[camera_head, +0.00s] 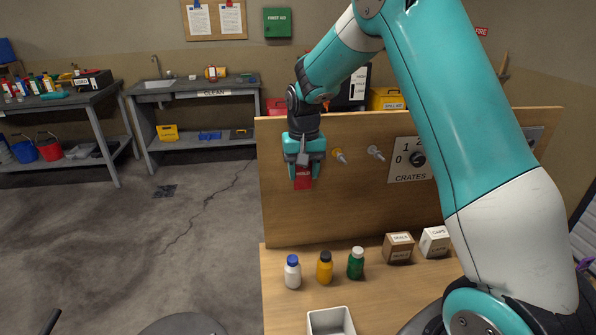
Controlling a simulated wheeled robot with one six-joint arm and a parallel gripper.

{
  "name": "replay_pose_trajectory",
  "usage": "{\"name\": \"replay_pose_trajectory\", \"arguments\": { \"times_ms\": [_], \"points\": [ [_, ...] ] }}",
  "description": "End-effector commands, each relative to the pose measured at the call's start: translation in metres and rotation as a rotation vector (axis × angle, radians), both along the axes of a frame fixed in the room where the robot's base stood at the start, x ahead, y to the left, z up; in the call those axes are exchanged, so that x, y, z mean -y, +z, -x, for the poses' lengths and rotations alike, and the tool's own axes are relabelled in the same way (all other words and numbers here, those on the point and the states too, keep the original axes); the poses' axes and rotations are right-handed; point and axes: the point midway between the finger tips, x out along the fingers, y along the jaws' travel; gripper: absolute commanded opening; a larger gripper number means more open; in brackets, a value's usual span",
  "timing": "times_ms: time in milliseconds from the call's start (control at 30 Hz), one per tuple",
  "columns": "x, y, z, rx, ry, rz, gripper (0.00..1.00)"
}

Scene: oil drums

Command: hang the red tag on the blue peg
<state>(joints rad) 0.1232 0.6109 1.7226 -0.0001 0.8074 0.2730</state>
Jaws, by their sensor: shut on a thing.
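My gripper (304,172) points downward in front of the left part of the upright wooden board (300,222). It is shut on the red tag (304,183), which hangs below and between its fingers. The tag's hole cannot be made out. No blue peg shows; my gripper and wrist cover part of the board's left side. A pale grey peg (376,152) is further right. The tag appears apart from both visible pegs.
On the wooden bench (285,312) stand a white bottle with a blue cap (292,273), a yellow bottle (324,268), a green bottle (356,264), two small boxes (398,248) and an open white tray (331,312). A dial panel (408,173) is right of the pegs, partly behind my arm.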

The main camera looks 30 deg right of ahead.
Motion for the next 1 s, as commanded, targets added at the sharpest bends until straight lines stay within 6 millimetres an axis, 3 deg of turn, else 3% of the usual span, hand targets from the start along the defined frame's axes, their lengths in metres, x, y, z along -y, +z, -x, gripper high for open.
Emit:
{"name": "replay_pose_trajectory", "arguments": {
  "times_ms": [200, 233, 367, 767, 1000],
  "points": [
    [0.000, 0.000, 0.000, 0.000, 0.000, 0.000, 0.25],
    [0.000, 0.000, 0.000, 0.000, 0.000, 0.000, 0.50],
    [0.000, 0.000, 0.000, 0.000, 0.000, 0.000, 0.77],
    [0.000, 0.009, -0.001, 0.002, 0.000, 0.000, 0.77],
    [0.001, 0.060, -0.002, 0.007, -0.001, 0.001, 0.77]
  ]
}}
